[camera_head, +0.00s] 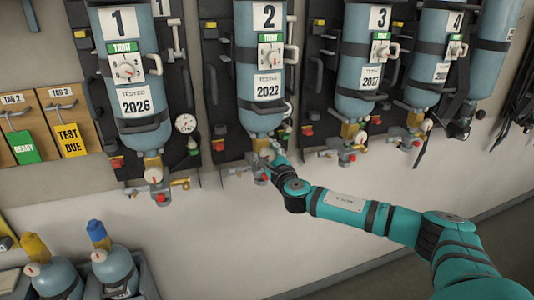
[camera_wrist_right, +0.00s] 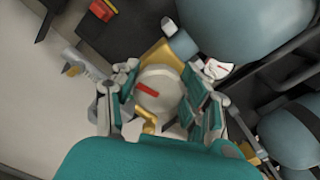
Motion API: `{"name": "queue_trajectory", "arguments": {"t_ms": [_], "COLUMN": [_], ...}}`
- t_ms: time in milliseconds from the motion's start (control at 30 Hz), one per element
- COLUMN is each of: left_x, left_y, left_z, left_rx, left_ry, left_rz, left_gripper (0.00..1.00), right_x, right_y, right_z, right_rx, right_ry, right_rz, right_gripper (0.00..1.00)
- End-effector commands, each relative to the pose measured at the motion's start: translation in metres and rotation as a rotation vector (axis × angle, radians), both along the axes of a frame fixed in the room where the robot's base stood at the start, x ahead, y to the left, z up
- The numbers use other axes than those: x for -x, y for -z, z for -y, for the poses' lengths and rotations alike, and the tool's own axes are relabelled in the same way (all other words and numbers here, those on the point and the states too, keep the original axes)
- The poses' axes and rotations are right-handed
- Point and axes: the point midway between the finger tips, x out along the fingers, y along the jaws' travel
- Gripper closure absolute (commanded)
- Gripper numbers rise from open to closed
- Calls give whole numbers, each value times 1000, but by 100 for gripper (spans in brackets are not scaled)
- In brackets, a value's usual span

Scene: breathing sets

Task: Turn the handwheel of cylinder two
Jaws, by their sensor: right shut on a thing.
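Cylinder two (camera_head: 262,110), blue-grey with a "2" label, a green "TIGHT" tag and a "2022" label, hangs on the wall in the head view. Its handwheel (camera_wrist_right: 158,92) is a pale round knob with a red mark, clear in the wrist view below the cylinder. My right gripper (camera_head: 272,160) is at the valve under cylinder two and largely covers the handwheel in the head view. In the wrist view my right gripper (camera_wrist_right: 161,96) has its fingers on both sides of the handwheel, shut on it. My left gripper is not in view.
Cylinder one (camera_head: 133,75) hangs to the left, cylinder three (camera_head: 362,70) and cylinder four (camera_head: 436,60) to the right. Brass fittings and red knobs sit close around the valve. A crate (camera_head: 145,280) with small cylinders stands lower left. The wall below is bare.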

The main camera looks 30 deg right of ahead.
Motion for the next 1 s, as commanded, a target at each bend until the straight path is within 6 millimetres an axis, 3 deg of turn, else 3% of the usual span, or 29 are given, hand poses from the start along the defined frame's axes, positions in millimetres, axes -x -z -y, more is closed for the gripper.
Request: {"name": "queue_trajectory", "arguments": {"t_ms": [1000], "left_x": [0], "left_y": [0], "left_z": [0], "left_rx": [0], "left_ry": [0], "left_rz": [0], "left_gripper": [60], "right_x": [0], "right_y": [8], "right_z": [-3], "right_rx": [932], "right_ry": [2], "right_rz": [-230], "right_gripper": [88]}}
